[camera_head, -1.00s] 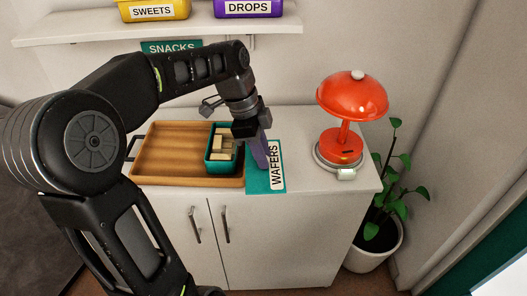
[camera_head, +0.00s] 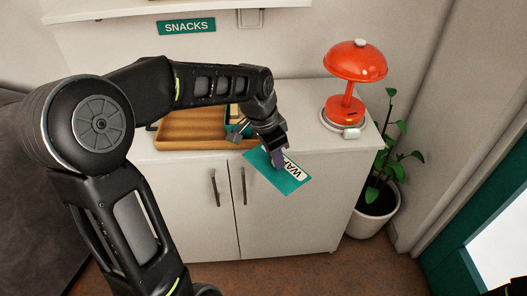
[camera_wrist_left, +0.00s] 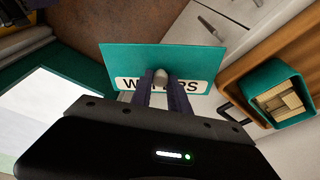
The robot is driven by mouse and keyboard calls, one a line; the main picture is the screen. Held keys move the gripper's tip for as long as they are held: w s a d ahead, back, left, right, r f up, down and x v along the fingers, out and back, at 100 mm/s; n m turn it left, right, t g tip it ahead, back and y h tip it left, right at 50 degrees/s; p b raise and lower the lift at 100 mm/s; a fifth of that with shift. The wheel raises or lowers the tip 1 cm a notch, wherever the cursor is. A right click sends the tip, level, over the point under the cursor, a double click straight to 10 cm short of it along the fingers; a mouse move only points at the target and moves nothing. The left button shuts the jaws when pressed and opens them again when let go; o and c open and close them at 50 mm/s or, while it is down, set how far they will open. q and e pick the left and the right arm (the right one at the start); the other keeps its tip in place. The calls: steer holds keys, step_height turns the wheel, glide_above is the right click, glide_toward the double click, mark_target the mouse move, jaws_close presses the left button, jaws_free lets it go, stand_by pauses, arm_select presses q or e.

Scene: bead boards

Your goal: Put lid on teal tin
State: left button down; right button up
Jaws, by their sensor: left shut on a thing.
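The teal lid (camera_head: 290,183) with a white WAFERS label is held by my left gripper (camera_head: 277,160), which is shut on its knob. In the head view the lid is tilted and overlaps the cabinet's front edge. In the left wrist view the lid (camera_wrist_left: 150,58) shows label and knob between the fingers (camera_wrist_left: 161,82). The open teal tin (camera_wrist_left: 275,74) shows at the right of that view, with pale wafer blocks inside; lid and tin are apart. In the head view my arm hides most of the tin.
The wooden tray (camera_head: 185,130) sits on the white cabinet (camera_head: 315,105), with the tin at its right end. A red lamp (camera_head: 355,62) stands at the cabinet's right. A potted plant (camera_head: 375,215) stands on the floor beside it. The counter between tray and lamp is clear.

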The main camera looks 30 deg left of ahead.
arm_select(q)
steer(key=w+d+f+n+y, duration=0.1)
steer(key=w+d+f+n, duration=0.3)
steer(key=d, duration=0.4)
steer(key=shift+w+d+f+n+t, duration=0.2)
steer(key=shift+w+d+n+t, duration=0.25)
steer(key=shift+n, duration=0.55)
steer(key=shift+a, duration=0.15)
